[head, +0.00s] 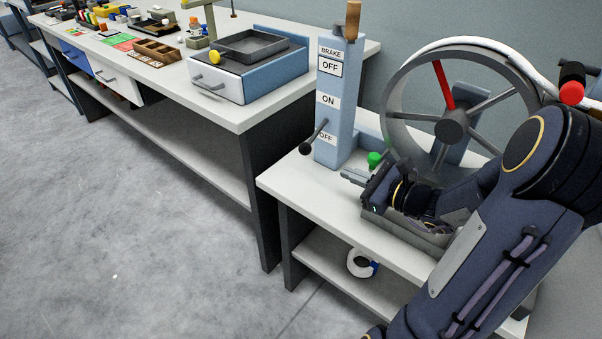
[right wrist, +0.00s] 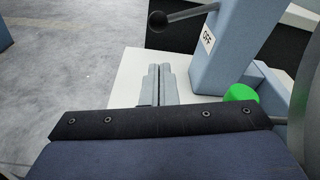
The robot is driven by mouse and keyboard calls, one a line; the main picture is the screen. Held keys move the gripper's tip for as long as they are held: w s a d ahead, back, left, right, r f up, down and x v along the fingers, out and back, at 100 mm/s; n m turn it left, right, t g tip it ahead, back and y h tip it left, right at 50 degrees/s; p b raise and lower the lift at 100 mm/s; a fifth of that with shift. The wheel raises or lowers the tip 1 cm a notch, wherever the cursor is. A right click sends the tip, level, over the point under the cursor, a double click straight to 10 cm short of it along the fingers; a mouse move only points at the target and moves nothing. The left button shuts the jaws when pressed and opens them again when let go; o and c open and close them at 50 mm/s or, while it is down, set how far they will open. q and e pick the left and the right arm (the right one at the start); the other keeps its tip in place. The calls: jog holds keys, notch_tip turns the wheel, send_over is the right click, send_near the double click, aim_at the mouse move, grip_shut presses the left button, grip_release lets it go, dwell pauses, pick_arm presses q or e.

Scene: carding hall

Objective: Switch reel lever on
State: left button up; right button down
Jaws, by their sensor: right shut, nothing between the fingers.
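The reel lever is a thin metal rod with a black ball knob (head: 305,148) on the left side of a light blue post (head: 345,112). Its knob hangs low, beside the lower OFF label (head: 326,138) and below the ON label (head: 328,99). In the right wrist view the knob (right wrist: 158,21) is at the top, beyond the fingertips. My right gripper (head: 352,177) is shut and empty over the small table, to the right of and below the knob, apart from it. Its closed fingers (right wrist: 160,72) show in the right wrist view. My left gripper is not in view.
A large grey reel wheel (head: 452,125) with a red spoke stands behind my right arm. A green knob (head: 375,159) is close to my right gripper. A wooden brake handle (head: 353,18) tops the post. A white roll (head: 360,263) lies on the shelf below.

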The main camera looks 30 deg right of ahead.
aim_at(314, 136)
jog(key=shift+w, duration=0.1)
jog(key=b+x, duration=0.1)
jog(key=x, duration=0.8)
jog(key=shift+w+a, duration=0.15)
jog(key=shift+w, duration=0.25)
jog(key=shift+s+a+r+p, duration=0.15)
jog(key=shift+r+p, duration=0.15)
jog(key=shift+p, duration=0.2)
jog(key=shift+a+r+m, duration=0.1)
jog(key=shift+r+m, duration=0.05)
jog(key=shift+m, duration=0.25)
notch_tip(314, 136, up, 8)
jog(key=a+m+y+p, duration=0.1)
jog(key=m+p, duration=0.5)
jog(key=p, duration=0.7)
jog(key=shift+s+m+g+y+p, duration=0.25)
jog(key=shift+m+g+y+p, duration=0.05)
jog(key=shift+m+y+p, duration=0.1)
